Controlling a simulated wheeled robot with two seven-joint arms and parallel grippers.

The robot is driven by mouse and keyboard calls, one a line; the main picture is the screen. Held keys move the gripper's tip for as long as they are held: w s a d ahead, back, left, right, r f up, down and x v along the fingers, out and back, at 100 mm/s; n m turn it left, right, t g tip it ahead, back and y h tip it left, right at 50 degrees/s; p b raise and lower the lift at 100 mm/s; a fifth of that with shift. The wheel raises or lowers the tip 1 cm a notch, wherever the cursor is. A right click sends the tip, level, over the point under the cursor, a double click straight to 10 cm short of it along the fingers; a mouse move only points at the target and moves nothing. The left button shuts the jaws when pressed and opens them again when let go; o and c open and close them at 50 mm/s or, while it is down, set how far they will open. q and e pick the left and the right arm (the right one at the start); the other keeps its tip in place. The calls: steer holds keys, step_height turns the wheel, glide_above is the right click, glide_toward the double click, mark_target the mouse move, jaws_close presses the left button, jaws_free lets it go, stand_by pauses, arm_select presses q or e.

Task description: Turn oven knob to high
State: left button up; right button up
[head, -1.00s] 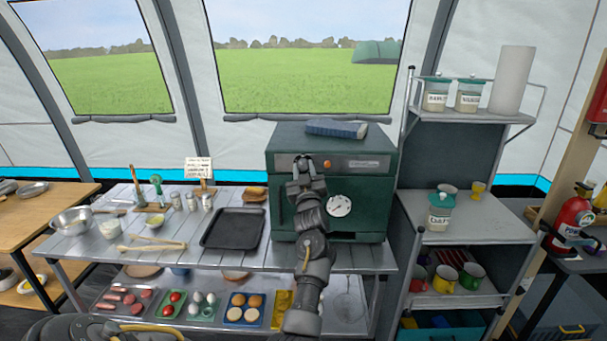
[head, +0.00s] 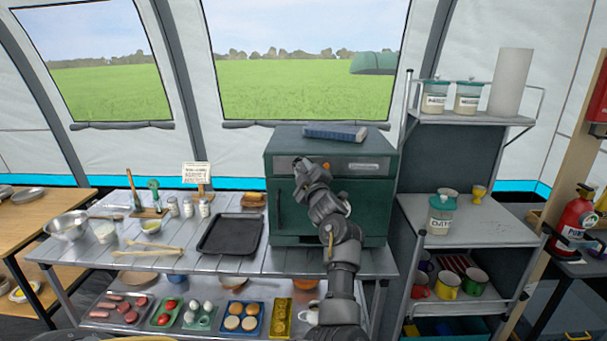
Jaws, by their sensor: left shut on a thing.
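The dark green oven (head: 372,195) stands on the right part of the metal slatted table. Its grey control panel (head: 362,166) runs along the top of the front. My left gripper (head: 302,164) is at the left part of this panel, its fingers shut at the oven knob. The knob is hidden behind the fingers, so its setting cannot be read. My right gripper is not in view.
A blue book-like item (head: 335,132) lies on the oven top. A black baking tray (head: 230,234) lies to the oven's left. A shelf unit (head: 470,222) with jars and mugs stands close on the right. Food trays fill the shelf below.

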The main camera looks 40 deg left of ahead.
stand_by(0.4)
arm_select(q)
steer(key=o, duration=1)
